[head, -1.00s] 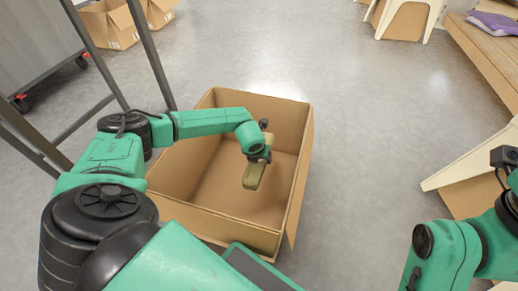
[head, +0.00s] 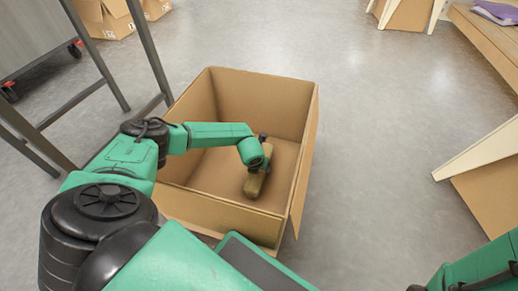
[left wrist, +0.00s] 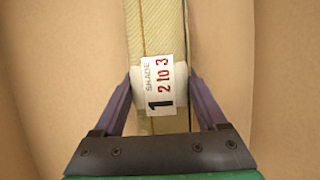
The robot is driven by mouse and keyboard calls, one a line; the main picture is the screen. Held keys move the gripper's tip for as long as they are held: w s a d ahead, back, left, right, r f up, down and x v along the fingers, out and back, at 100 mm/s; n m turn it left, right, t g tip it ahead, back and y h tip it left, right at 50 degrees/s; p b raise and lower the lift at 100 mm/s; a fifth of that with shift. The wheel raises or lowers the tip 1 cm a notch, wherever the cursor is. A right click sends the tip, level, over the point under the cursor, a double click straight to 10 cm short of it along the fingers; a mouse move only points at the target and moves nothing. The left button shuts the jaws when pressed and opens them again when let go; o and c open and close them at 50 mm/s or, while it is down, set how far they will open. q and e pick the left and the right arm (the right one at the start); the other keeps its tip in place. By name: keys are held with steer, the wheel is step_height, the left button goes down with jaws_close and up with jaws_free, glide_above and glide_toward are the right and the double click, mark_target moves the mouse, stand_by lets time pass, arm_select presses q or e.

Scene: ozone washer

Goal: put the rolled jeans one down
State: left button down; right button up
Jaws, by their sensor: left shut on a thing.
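A yellowish-olive rolled bundle (head: 256,184), the thing taken as the rolled jeans, is inside the open cardboard box (head: 212,212). In the left wrist view the bundle (left wrist: 143,30) has a pale band and a white label reading "SHADE 1 2 to 3". My left gripper (left wrist: 162,92) is shut on it, with one finger on each side of the band. In the head view my left arm reaches over the box's left wall and the hand hides the bundle's upper part. I cannot tell whether the bundle touches the box floor. My right gripper is out of view.
The box floor around the bundle looks bare. A dark metal frame (head: 122,60) stands left of the box. More cardboard boxes (head: 103,18) are at the back left. A pale-edged cardboard stand (head: 490,190) is at right, and a wooden bench (head: 490,40) holds purple cloth. Grey floor between is clear.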

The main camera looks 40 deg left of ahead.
arm_select(q)
steer(key=shift+f, duration=0.35)
jaws_free()
steer(key=shift+r, duration=0.1)
